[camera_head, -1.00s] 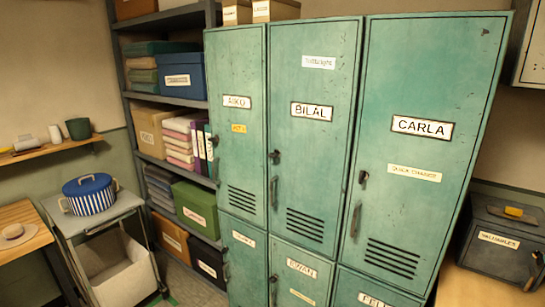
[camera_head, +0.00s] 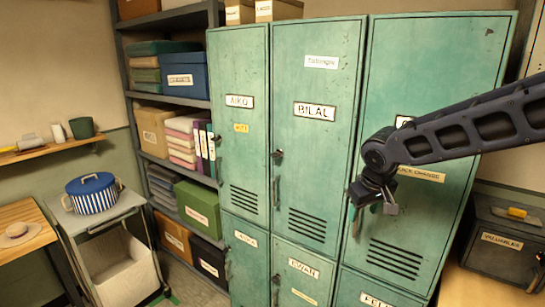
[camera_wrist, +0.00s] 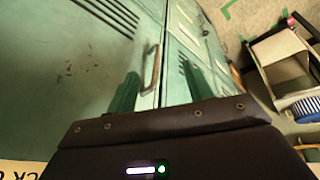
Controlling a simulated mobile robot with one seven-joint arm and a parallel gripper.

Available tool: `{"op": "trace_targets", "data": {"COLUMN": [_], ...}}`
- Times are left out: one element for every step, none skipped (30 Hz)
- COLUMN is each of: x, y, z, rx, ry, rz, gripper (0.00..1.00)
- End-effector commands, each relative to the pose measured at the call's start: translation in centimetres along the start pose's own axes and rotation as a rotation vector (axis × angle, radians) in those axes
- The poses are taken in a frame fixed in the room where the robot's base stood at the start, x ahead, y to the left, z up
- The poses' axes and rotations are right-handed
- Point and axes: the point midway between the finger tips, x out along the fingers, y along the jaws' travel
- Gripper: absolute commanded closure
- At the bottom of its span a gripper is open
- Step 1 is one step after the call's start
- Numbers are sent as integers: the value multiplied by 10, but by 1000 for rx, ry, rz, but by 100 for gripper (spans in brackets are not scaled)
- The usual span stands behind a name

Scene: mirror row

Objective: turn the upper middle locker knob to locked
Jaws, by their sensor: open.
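The upper middle locker (camera_head: 318,80) is a worn green door labelled BILAL. Its small dark knob (camera_head: 277,154) is on the door's left edge, above a long handle (camera_head: 276,192); its exact turn is too small to tell. My gripper (camera_head: 370,203) is in front of the CARLA locker's left edge, to the right of and lower than the BILAL knob and well apart from it. In the wrist view my gripper (camera_wrist: 161,88) is open and empty, its two green fingers apart, with a door handle (camera_wrist: 151,66) showing beyond them. I cannot make out the BILAL knob there.
My arm crosses the CARLA locker (camera_head: 430,60) and hides its knob. The AIKO locker (camera_head: 238,65) is at the left, with lower lockers beneath. A shelf rack (camera_head: 160,105) and a cart with a striped pot (camera_head: 92,195) are further left. A dark valuables box (camera_head: 502,240) is at right.

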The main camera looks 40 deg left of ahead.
Motion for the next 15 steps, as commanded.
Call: {"op": "trace_targets", "data": {"x": [-3, -5, -8, -10, -13, -16, -17, -19, -20, -21, -21, -21, -20, -19, -16], "y": [-24, -36, -54, -66, -79, -95, -107, -118, -134, -144, -154, -166, -175, -182, -192], "z": [-20, -32, -46, -56, -66, -79, -88, -96, -107, -114, -121, -129, -134, -140, -146], "rx": [-10, -12, -16, -19, -22, -27, -33, -40, -51, -60, -71, -91, -108, -126, -153], "ry": [28, 43, 65, 79, 93, 111, 121, 133, 146, 155, 161, 171, 176, 182, 186], "rz": [-38, -60, -89, -109, -129, -154, -172, -188, -208, -220, -230, -240, -245, -248, -248], "gripper": [48, 48, 48, 48, 48, 48, 48, 48, 48, 48, 48, 48, 48, 48, 48]}}
